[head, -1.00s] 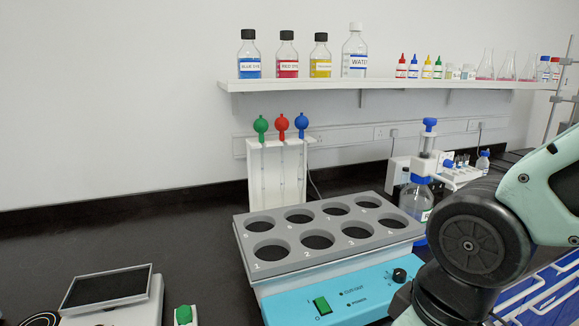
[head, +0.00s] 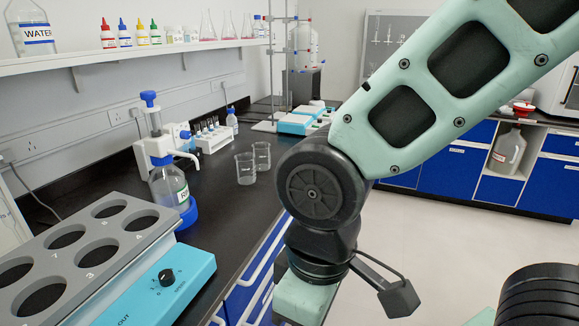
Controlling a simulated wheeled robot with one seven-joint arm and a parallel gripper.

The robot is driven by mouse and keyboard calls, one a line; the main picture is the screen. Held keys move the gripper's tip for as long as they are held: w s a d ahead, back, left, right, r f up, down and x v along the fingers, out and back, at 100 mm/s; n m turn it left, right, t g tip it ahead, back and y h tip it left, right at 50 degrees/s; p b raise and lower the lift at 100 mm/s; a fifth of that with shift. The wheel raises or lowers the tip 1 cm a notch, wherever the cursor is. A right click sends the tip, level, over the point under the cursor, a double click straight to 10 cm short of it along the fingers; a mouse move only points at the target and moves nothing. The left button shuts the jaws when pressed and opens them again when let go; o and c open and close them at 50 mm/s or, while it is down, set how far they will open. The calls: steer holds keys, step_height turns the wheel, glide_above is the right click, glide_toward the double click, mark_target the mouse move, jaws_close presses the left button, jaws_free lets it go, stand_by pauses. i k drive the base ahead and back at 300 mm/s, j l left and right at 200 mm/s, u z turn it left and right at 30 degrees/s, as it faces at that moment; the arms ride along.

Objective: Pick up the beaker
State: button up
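Two clear glass beakers stand upright on the black bench in the head view. The nearer beaker (head: 245,169) is slightly left of the farther beaker (head: 262,157), and the two overlap a little in the picture. They look empty. My arm crosses the view to the right of them, its wrist joint over the front of the bench, apart from both beakers. My gripper's fingers do not show, so I cannot see whether they are open or shut.
A bottle with a blue pump top (head: 168,185) and a tube rack (head: 213,138) stand left of the beakers. A grey block with round holes (head: 100,240) is at the near left. A metal stand (head: 270,70) rises behind. Bare bench (head: 222,205) lies before the beakers.

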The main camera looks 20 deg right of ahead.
mark_target(245, 162)
steer(key=i+l+z, duration=0.4)
steer(key=i+l, duration=0.4)
steer(key=i+l+z, duration=0.1)
steer(key=i, duration=0.25)
steer(key=i+l+z, duration=0.15)
steer(key=i+l, duration=0.15)
steer(key=i+j, duration=0.2)
steer(key=j, duration=0.2)
